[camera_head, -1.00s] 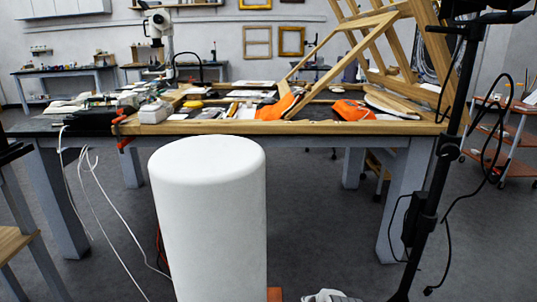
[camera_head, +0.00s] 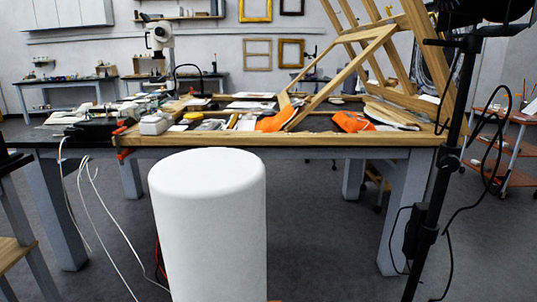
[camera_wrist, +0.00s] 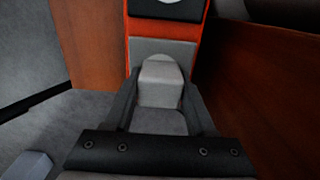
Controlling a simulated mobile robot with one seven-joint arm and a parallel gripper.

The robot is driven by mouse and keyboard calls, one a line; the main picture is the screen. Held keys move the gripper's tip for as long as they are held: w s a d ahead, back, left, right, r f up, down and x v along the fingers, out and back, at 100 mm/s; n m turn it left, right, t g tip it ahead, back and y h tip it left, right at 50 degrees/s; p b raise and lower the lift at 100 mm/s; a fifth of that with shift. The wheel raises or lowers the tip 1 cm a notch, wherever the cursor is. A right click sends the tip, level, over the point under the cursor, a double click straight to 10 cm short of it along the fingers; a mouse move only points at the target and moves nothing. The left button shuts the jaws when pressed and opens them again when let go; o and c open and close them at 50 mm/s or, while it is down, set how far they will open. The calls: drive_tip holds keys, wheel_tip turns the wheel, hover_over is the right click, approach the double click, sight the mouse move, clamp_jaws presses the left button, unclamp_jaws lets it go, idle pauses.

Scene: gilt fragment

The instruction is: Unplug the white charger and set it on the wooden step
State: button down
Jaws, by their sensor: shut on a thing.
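In the wrist view, my gripper (camera_wrist: 160,92) is shut on a pale, blocky piece with a rounded top, which looks like the white charger (camera_wrist: 158,82). Its far end is against or very close to a grey panel (camera_wrist: 172,52) in an orange-red frame. I cannot tell whether it is still plugged in. The gripper is not visible in the head view. A wooden tread (camera_head: 14,250) on grey legs at the left edge of the head view may be the wooden step; only part of it shows.
Brown wooden panels (camera_wrist: 255,85) stand close on both sides of the gripper. The head view shows a cluttered worktable (camera_head: 290,139), hanging white cables (camera_head: 105,215) and a black stand (camera_head: 430,190) at right. Grey floor (camera_head: 315,240) is open under the table.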

idle(0.3)
drive_tip(key=shift+r+p, duration=2.2)
drive_tip(key=shift+r, duration=0.85)
drive_tip(key=shift+w+r, duration=0.1)
wheel_tip(320, 180, up, 34)
drive_tip(key=s+r, duration=0.6)
drive_tip(key=r, duration=0.4)
drive_tip(key=shift+s+d, duration=0.15)
drive_tip(key=shift+s, duration=0.1)
